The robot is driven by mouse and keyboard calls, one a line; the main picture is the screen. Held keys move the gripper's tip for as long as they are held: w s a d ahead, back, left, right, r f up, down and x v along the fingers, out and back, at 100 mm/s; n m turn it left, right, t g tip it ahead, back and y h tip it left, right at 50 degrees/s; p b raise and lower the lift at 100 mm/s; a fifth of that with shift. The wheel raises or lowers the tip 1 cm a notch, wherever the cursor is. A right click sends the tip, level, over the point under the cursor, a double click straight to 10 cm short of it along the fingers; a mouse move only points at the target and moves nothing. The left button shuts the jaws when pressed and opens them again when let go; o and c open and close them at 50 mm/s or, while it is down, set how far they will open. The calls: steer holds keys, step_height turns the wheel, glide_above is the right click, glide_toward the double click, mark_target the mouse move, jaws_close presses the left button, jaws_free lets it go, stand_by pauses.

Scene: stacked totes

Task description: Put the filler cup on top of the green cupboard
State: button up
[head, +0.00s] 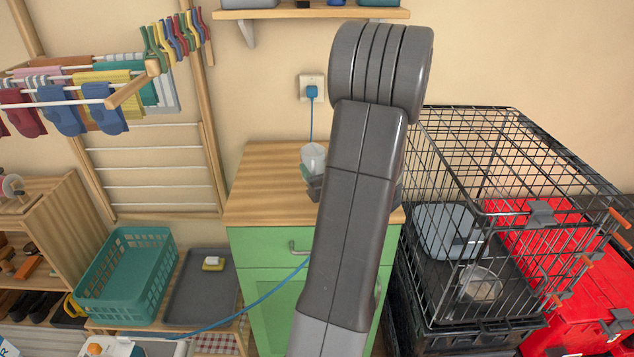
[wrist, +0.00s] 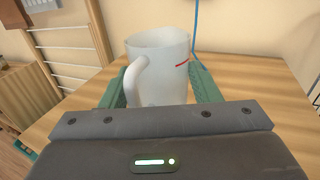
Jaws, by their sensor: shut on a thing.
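The filler cup is a cloudy white jug with a handle and a short red mark near its rim; it fills the middle of the wrist view (wrist: 165,75). My gripper (wrist: 160,92) is shut on it, with a green finger on each side. In the head view the cup (head: 313,156) shows just left of my arm, upright over the wooden top of the green cupboard (head: 265,190). My arm hides part of the gripper and the cupboard's middle. I cannot tell whether the cup's base touches the wood.
A blue plug (head: 312,91) sits in the wall socket behind the cupboard, its cord hanging down. A black wire cage (head: 490,150) stands close on the right. A teal basket (head: 125,275) and grey tray (head: 200,287) are at left. The cupboard top's left part is clear.

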steer(key=shift+f, duration=2.4)
steer(key=shift+f+b, duration=0.2)
steer(key=shift+b, duration=0.1)
steer(key=o, duration=1.1)
steer(key=shift+o, duration=0.2)
steer(key=shift+r, duration=0.15)
steer(key=shift+s+d, duration=0.1)
steer(key=shift+s, duration=0.1)
steer(key=b+v, duration=0.1)
steer(key=v, duration=1)
steer(key=shift+s, duration=0.3)
steer(key=shift+d, duration=0.15)
